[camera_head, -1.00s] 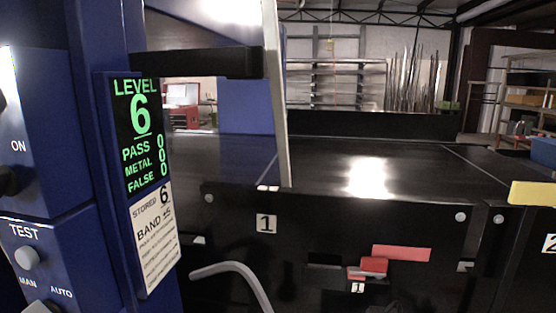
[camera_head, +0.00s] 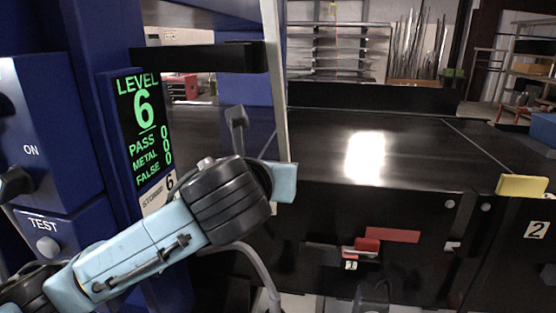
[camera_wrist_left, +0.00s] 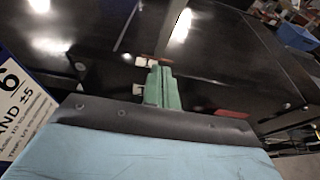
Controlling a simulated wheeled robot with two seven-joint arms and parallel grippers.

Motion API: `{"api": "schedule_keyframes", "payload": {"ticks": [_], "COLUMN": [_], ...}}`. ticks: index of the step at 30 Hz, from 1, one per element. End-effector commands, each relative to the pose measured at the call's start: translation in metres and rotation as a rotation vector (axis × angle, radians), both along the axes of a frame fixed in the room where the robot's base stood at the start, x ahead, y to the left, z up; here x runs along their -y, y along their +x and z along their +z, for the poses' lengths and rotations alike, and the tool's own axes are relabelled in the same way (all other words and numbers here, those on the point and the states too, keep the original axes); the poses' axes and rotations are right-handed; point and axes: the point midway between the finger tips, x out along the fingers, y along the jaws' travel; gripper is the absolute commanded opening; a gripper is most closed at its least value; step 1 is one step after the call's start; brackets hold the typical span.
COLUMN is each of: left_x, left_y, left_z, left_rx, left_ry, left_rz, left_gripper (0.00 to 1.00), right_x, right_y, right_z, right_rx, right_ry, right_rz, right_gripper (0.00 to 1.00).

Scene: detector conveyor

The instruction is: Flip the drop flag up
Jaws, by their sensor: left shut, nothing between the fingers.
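A small red flag-like piece (camera_head: 367,246) sits in a bracket above a small "1" tag on the black conveyor side. A flat red strip (camera_head: 392,235) lies just behind it to the right. I cannot tell which part is hinged. My left arm reaches in from the left, and its light-blue hand (camera_head: 284,182) is at the conveyor's front edge, left of and above the red piece. In the left wrist view my left gripper (camera_wrist_left: 160,72) has its green fingers together with nothing between them. Red (camera_wrist_left: 230,113) shows to their right. My right gripper is not in view.
A blue detector housing with a green display (camera_head: 143,125) and switches stands on the left. A grey curved bar (camera_head: 262,272) is below my wrist. A yellow block (camera_head: 522,186) sits at the right above a "2" tag. The dark belt top (camera_head: 330,140) is clear.

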Motion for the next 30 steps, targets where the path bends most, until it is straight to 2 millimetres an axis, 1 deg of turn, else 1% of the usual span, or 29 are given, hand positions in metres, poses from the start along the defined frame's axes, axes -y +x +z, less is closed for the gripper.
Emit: {"api": "schedule_keyframes", "payload": {"ticks": [6, 10, 14, 21, 25, 30], "left_x": [0.0, 0.002, 0.005, 0.013, 0.016, 0.018], "left_y": [0.001, 0.01, 0.029, 0.067, 0.082, 0.092], "left_z": [-0.001, -0.003, -0.009, -0.02, -0.025, -0.029], "left_rx": [-0.002, -0.004, -0.005, -0.005, -0.003, -0.003], "left_ry": [-0.003, -0.005, -0.005, -0.006, -0.007, -0.006], "left_rz": [0.002, 0.003, 0.005, 0.005, 0.004, 0.002], "left_gripper": [0.0, 0.0, 0.0, 0.0, 0.0, 0.0], "right_x": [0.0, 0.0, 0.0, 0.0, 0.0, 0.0], "right_y": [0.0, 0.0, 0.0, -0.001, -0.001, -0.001], "right_z": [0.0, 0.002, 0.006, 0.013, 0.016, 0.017], "right_rx": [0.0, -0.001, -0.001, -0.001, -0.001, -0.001], "right_ry": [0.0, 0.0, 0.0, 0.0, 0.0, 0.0], "right_rz": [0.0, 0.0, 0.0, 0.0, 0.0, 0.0], "right_gripper": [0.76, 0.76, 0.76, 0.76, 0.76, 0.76]}}
